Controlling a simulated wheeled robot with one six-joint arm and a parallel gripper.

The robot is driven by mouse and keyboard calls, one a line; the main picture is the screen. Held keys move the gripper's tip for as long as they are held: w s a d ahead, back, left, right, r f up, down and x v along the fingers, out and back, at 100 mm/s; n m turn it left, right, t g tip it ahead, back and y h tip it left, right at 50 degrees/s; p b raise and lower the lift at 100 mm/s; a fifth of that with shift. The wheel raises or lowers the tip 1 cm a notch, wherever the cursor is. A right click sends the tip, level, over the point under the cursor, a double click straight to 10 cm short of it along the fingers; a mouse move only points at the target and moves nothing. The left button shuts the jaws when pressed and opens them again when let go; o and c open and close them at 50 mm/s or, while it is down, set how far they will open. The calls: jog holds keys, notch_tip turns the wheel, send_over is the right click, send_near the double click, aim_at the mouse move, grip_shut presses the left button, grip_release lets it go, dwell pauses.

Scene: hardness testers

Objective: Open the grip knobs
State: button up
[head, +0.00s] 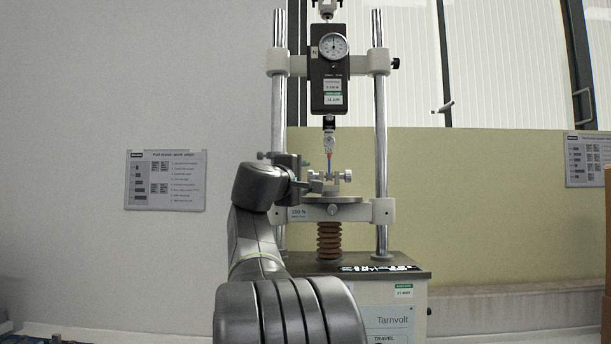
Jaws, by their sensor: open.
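The tester (332,70) stands upright with two chrome columns and a round dial gauge (333,46). Its lower grip (331,185) sits on the round plate of the crosshead, with a pale grip knob (347,176) on its right side. I cannot tell whether the fingers touch a knob.
The crosshead (382,211) lies just below my gripper, above a brown ribbed bellows (329,240) and the tester's base (390,290). The right column (380,130) stands beyond the grip. A wall sign (166,180) hangs at left. The space left of my arm is clear.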

aim_at(309, 173)
jog(key=x, duration=0.2)
jog(key=p+x, duration=0.1)
jog(key=shift+w+r, duration=0.15)
jog(key=shift+r, duration=0.15)
jog(key=shift+p, duration=0.7)
jog(key=shift+r+y+p, duration=0.2)
jog(key=shift+y+p, duration=0.1)
jog(key=shift+p, duration=0.2)
jog(key=g+p, duration=0.1)
jog(key=p, duration=0.3)
jog(key=shift+n, duration=0.4)
jog(key=g+p, duration=0.1)
jog(key=p, duration=0.3)
jog(key=shift+r+g+y, duration=0.15)
jog(key=shift+g+y, duration=0.15)
